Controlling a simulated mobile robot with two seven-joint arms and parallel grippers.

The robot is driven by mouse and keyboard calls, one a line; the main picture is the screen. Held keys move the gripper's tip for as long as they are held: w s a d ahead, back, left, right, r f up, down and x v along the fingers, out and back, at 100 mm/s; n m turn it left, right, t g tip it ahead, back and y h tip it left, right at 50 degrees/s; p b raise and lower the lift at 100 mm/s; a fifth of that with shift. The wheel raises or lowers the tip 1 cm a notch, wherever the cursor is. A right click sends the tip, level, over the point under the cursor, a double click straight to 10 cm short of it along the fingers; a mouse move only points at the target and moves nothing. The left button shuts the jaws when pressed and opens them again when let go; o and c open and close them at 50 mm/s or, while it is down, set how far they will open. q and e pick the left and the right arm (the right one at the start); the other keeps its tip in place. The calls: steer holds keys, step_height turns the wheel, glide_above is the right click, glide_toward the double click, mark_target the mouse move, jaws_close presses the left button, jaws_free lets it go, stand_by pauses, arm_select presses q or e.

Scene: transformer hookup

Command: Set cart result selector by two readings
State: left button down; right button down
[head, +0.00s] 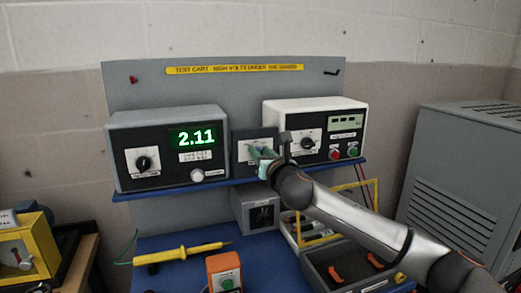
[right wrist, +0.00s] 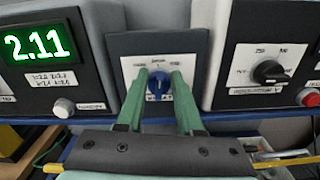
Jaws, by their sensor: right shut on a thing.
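The cart's result selector is a small dark panel (head: 243,135) on the shelf between two instruments. In the right wrist view the panel (right wrist: 125,46) has a white label plate and a blue knob (right wrist: 158,88). My right gripper (head: 262,155) reaches it from the front right. In the right wrist view its green fingers (right wrist: 159,78) are shut on the blue knob, one on each side. The knob's pointer setting is hard to tell. The left meter (head: 196,137) reads 2.11 in green digits. My left gripper is not in view.
A white-cased instrument (head: 337,107) with a dial and red and green buttons stands right of the selector. The blue shelf (head: 130,195) runs below. Underneath lie a yellow probe (head: 180,254), an orange device (head: 224,264) and a grey tray (head: 345,277). A grey cabinet (head: 455,180) stands right.

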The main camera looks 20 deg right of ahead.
steer(key=m+p, duration=0.1)
steer(key=m, duration=0.2)
steer(key=shift+d+p, duration=0.15)
steer(key=shift+p, duration=0.25)
steer(key=shift+d+f+m+p, duration=0.15)
steer(key=shift+m+p, duration=0.2)
steer(key=shift+m, duration=0.7)
steer(key=shift+d+f+m+p, duration=0.1)
steer(key=shift+m+p, duration=0.2)
steer(key=shift+m, duration=0.75)
steer(key=c, duration=0.6)
jaws_free()
steer(key=shift+s, duration=0.15)
steer(key=s+b, duration=0.1)
steer(key=s, duration=1.1)
steer(key=shift+d+b, duration=0.2)
steer(key=shift+b, duration=0.15)
steer(key=shift+s, duration=0.1)
